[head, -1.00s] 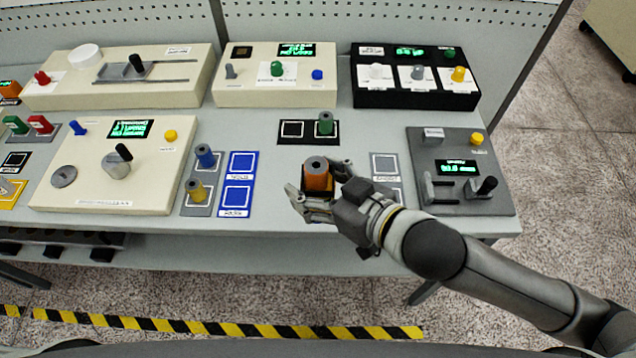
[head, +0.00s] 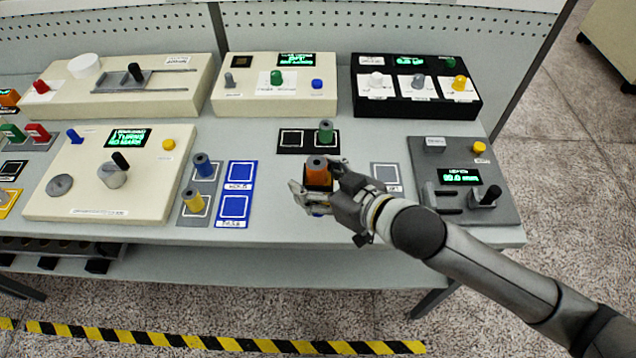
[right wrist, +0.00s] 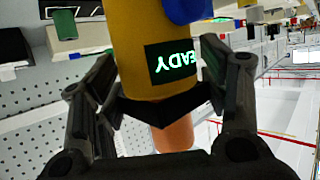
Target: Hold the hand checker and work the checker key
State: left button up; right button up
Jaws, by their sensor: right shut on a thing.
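My right gripper (head: 322,192) is shut around the hand checker and holds it above the front of the bench. In the right wrist view the hand checker (right wrist: 130,50) has a yellow body and a small dark display (right wrist: 172,62) with green letters, partly cut by a finger, reading like "READY" upside down. A blue key (right wrist: 190,8) shows at the top picture edge. A black collar and an orange cylinder (right wrist: 174,136) show at its other end. In the head view the orange cylinder (head: 318,178) has a grey top. My left gripper is out of view.
Behind the gripper, a green spindle (head: 325,132) stands on a black two-square pad (head: 294,141). A grey device (head: 428,165) with a lever is to the right. Blue pads (head: 238,189) and blue and yellow spindles are left. Cream and black consoles line the back.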

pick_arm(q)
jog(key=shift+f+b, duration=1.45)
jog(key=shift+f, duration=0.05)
pick_arm(e)
jog(key=shift+w+f, duration=0.95)
jog(key=shift+w, duration=0.2)
jog(key=shift+w+f, duration=0.9)
jog(key=shift+w, duration=0.3)
jog(key=shift+w+f, duration=0.95)
jog(key=shift+w, duration=0.2)
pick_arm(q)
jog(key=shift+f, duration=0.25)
pick_arm(e)
jog(key=shift+f, duration=0.7)
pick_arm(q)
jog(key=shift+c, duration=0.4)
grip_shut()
pick_arm(e)
jog(key=shift+s+f, duration=0.1)
jog(key=shift+f, duration=0.05)
jog(key=shift+f, duration=0.1)
